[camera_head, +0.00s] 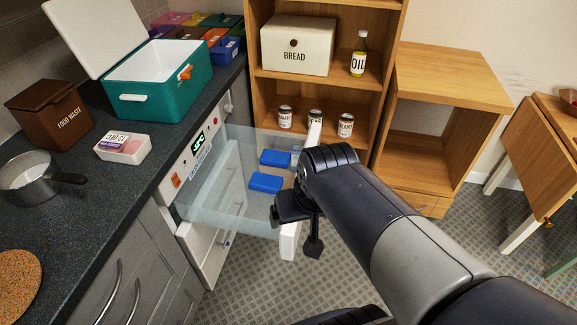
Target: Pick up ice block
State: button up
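Two flat blue ice blocks lie apart in a pulled-out, see-through freezer drawer (225,205). One ice block (275,158) is farther back; the other ice block (265,183) is nearer. My gripper (302,228) is at the drawer's white front panel (289,243), to the right of and below both blocks in the picture. It is not on either block. The dark fingers overlap the panel's edge, and I cannot tell whether they touch it or grip a handle behind it.
On the dark counter stand an open teal cool box (160,98), a food waste bin (48,115), a white-and-pink box (123,147) and a saucepan (30,178). A wooden shelf (330,88) with tins stands behind the drawer. The tiled floor in front is clear.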

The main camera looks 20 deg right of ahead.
aim_at(262, 182)
jog(key=i+l+u, duration=0.35)
jog(key=l, duration=0.25)
jog(key=i+l+u, duration=0.35)
jog(key=l, duration=0.35)
